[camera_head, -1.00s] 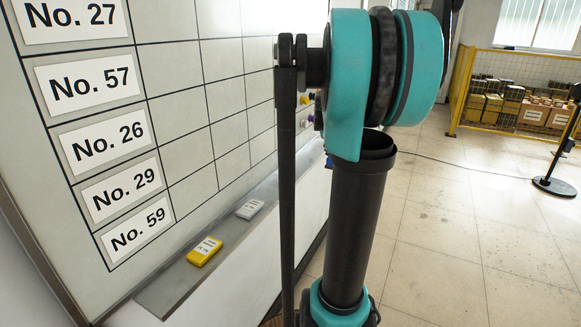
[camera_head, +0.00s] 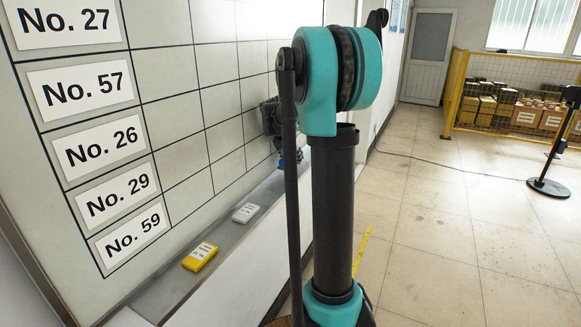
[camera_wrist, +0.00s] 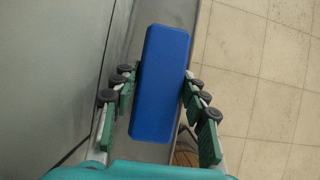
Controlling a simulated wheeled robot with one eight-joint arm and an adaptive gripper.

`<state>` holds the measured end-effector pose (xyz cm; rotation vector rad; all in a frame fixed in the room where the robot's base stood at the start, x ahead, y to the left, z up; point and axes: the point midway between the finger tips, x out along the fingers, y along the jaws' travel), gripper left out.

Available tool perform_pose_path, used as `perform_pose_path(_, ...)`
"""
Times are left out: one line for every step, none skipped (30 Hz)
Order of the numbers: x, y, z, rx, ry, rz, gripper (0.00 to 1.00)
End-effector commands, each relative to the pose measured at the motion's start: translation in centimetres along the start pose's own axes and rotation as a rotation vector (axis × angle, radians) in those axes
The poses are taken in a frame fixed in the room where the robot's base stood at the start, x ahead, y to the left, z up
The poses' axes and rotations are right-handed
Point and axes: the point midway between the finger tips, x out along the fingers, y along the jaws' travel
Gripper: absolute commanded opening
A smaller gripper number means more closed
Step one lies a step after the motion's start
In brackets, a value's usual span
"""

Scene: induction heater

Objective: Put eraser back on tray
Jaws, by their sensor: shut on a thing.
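The blue eraser (camera_wrist: 162,85) is a long block held between my gripper's green fingers in the wrist view. My gripper (camera_wrist: 158,78) is shut on its sides. The grey tray (camera_wrist: 185,10) runs beneath the eraser in this view; whether they touch cannot be told. In the head view the tray (camera_head: 170,287) is a narrow ledge along the bottom of the board. My gripper (camera_head: 288,160) is mostly hidden behind my arm there, close to the board and near the tray's far part.
A yellow box-shaped item (camera_head: 200,256) and a white one (camera_head: 246,213) lie on the tray. The board (camera_head: 185,130) carries number labels and a grid.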

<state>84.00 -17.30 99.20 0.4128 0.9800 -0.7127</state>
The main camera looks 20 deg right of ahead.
Motion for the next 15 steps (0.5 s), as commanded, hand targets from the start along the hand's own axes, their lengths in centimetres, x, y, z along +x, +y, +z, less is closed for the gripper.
perform_pose_path(0.2, 0.0, -0.1, 0.0, 0.0, 0.0, 0.21)
perform_pose_path(0.4, 0.0, -0.2, 0.0, 0.0, 0.0, 0.21)
perform_pose_path(0.7, 0.0, -0.4, 0.0, 0.0, 0.0, 0.21)
perform_pose_path(1.0, 0.0, -0.5, 0.0, 0.0, 0.0, 0.21)
perform_pose_path(1.3, 0.0, -0.7, 0.0, 0.0, 0.0, 0.21)
perform_pose_path(1.9, 0.0, -1.0, 0.0, 0.0, 0.0, 0.21)
perform_pose_path(2.2, 0.0, -1.2, 0.0, 0.0, 0.0, 0.21)
perform_pose_path(2.6, 0.0, -1.5, 0.0, 0.0, 0.0, 0.21)
perform_pose_path(3.0, 0.0, -1.8, 0.0, 0.0, 0.0, 0.21)
perform_pose_path(3.2, 0.2, -1.9, -0.001, 0.0, 0.0, 0.21)
perform_pose_path(3.4, 0.3, -2.0, 0.0, 0.0, 0.0, 0.21)
perform_pose_path(3.5, 0.4, -2.0, 0.0, 0.0, 0.0, 0.21)
perform_pose_path(3.5, 0.4, -2.0, 0.0, 0.0, 0.0, 0.21)
perform_pose_path(3.5, 0.3, -2.0, 0.0, 0.0, 0.0, 0.21)
perform_pose_path(3.5, 0.3, -2.0, 0.0, 0.0, 0.0, 0.21)
